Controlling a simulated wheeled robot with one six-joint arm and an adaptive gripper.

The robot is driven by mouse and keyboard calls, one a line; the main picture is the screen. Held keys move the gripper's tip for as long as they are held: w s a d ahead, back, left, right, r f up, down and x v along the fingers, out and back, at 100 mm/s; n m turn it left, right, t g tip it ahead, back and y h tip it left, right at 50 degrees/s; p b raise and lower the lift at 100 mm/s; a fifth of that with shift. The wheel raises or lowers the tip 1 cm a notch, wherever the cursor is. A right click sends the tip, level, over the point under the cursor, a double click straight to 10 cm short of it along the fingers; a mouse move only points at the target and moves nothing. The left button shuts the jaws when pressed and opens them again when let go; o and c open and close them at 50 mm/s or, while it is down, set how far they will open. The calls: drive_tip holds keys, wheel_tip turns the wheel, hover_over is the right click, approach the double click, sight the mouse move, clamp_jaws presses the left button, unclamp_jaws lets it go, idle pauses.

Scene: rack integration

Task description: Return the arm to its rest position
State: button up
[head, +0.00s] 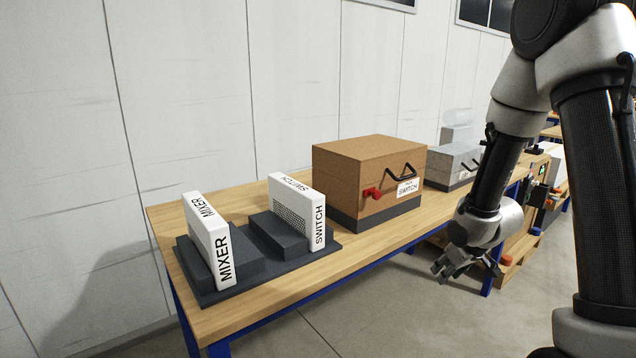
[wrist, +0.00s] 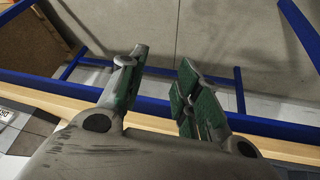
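My gripper (head: 447,270) hangs in front of the table's front edge in the head view, below my bent arm, and touches nothing I can see. In the wrist view its two green-padded fingers (wrist: 160,88) stand apart with nothing between them. Beyond the fingers are the table edge, blue frame bars and the floor.
The wooden table (head: 350,262) bears a dark stand (head: 205,285) with white MIXER (head: 208,240) and SWITCH (head: 297,212) units. Behind them are a brown box (head: 355,175) labelled SWITCH and a grey box (head: 453,160). The floor (head: 400,320) in front is clear.

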drive_tip(key=s+d+r+m+g+h, duration=0.1)
drive_tip(key=s+r+m, duration=0.3)
drive_tip(key=s+r, duration=2.1)
drive_tip(key=shift+s+d, duration=0.15)
drive_tip(key=shift+s, duration=0.55)
drive_tip(key=shift+f+g, duration=0.15)
drive_tip(key=shift+g, duration=0.15)
